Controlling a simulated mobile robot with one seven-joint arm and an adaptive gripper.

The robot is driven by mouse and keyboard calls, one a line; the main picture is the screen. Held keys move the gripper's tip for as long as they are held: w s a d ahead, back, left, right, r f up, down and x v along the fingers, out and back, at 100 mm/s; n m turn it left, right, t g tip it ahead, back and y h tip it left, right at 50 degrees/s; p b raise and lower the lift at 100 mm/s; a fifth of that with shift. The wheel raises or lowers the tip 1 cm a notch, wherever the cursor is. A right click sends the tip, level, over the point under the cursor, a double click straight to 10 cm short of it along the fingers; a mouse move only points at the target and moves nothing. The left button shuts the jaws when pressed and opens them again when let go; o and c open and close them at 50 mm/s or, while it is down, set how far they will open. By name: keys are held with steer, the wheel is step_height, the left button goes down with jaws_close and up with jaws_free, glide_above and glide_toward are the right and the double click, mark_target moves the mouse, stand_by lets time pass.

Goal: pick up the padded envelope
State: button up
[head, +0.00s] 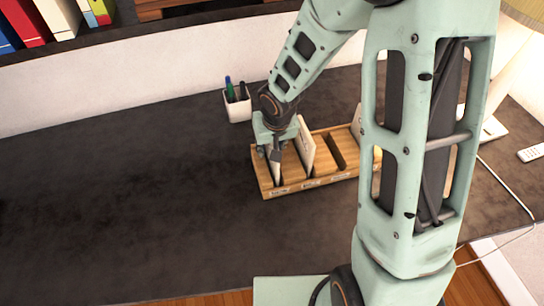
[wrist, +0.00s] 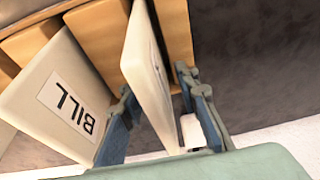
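A wooden organizer (head: 315,181) with slots stands on the dark desk. A thick cream envelope, which looks like the padded envelope (wrist: 146,70), stands in its leftmost slot in the head view. Beside it stands a pale envelope labelled BILL (wrist: 62,95), which also shows in the head view (head: 307,150). My gripper (head: 275,160) points down over the left end of the organizer. In the wrist view its fingers (wrist: 158,105) are apart, one on each side of the cream envelope. One finger is between it and the BILL envelope. The grip looks open; contact is unclear.
A white pen cup (head: 238,106) stands behind the organizer, near the wall. Another pale item (head: 356,120) stands at the organizer's right end, partly behind my arm. A white remote (head: 530,153) lies at far right. The desk's left side is clear.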

steer(key=shift+c, duration=0.6)
jaws_close()
steer(key=shift+r+p, duration=0.4)
steer(key=shift+p, duration=0.15)
step_height(320, 180, up, 10)
steer(key=shift+f+p, duration=0.15)
steer(key=shift+p, duration=0.7)
